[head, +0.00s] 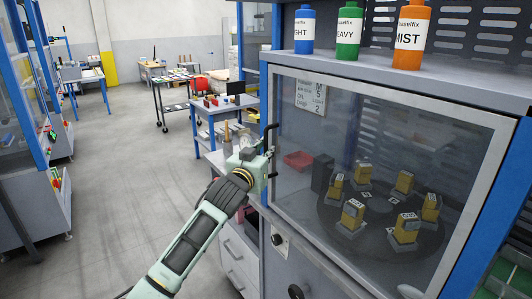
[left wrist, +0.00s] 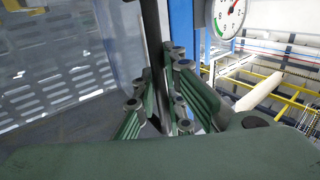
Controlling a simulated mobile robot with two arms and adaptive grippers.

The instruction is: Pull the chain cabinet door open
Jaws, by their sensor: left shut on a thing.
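The chain cabinet door (head: 400,96) has a grey frame and a large clear window. It looks closed or nearly so in the head view. A dark vertical handle (head: 269,132) sits at its left edge. My left gripper (head: 266,153) is shut on this handle. In the left wrist view, the green fingers (left wrist: 165,95) close around the dark handle bar (left wrist: 152,35), with the window to the left. The fingers hide part of the handle. My right gripper is not in view.
Behind the window, several yellow-and-grey blocks (head: 352,214) stand on a dark round plate. Blue, green (head: 348,35) and orange bottles stand on the cabinet top. A workbench (head: 215,108) stands behind my left gripper. Open floor (head: 120,150) lies to the left.

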